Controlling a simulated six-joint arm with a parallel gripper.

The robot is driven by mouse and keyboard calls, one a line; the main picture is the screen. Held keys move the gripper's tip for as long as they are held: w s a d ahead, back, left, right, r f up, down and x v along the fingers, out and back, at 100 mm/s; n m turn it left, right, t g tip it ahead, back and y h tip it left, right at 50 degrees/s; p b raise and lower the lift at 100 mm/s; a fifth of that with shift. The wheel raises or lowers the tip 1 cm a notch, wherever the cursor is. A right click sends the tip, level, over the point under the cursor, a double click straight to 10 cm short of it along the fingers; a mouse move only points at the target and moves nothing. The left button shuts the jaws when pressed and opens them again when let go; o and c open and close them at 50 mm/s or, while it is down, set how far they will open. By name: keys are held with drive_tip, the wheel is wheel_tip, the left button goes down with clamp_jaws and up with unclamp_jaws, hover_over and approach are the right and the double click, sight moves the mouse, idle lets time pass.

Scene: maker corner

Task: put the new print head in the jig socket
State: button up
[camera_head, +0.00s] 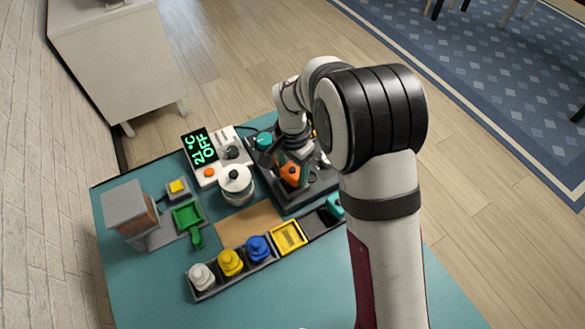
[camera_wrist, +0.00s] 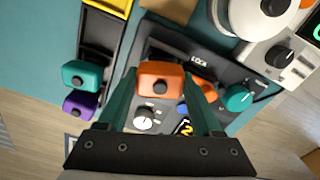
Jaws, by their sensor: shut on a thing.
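An orange print head (camera_wrist: 161,80) with a dark round spot on top sits between the fingers of my gripper (camera_wrist: 161,72), which is shut on it. In the head view the orange print head (camera_head: 290,174) shows over the black jig station (camera_head: 313,191), with my gripper (camera_head: 284,163) around it. The jig station also shows in the wrist view (camera_wrist: 172,53), with the word LOCK on its panel and a teal knob (camera_wrist: 238,98). I cannot make out the socket; the head and fingers hide part of the station. Whether the head touches the station cannot be told.
A black rack (camera_head: 208,293) holds white, yellow and blue pieces, beside a yellow tray (camera_head: 288,237). Teal (camera_wrist: 82,75) and purple (camera_wrist: 80,104) blocks stand at its far end. A white pot (camera_head: 236,184) and a display box (camera_head: 207,170) stand left of the station. The teal table's front is clear.

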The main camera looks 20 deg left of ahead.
drive_tip(key=shift+f, duration=0.4)
drive_tip(key=o, duration=1.5)
drive_tip(key=shift+o, duration=0.2)
drive_tip(key=shift+r, duration=3.45)
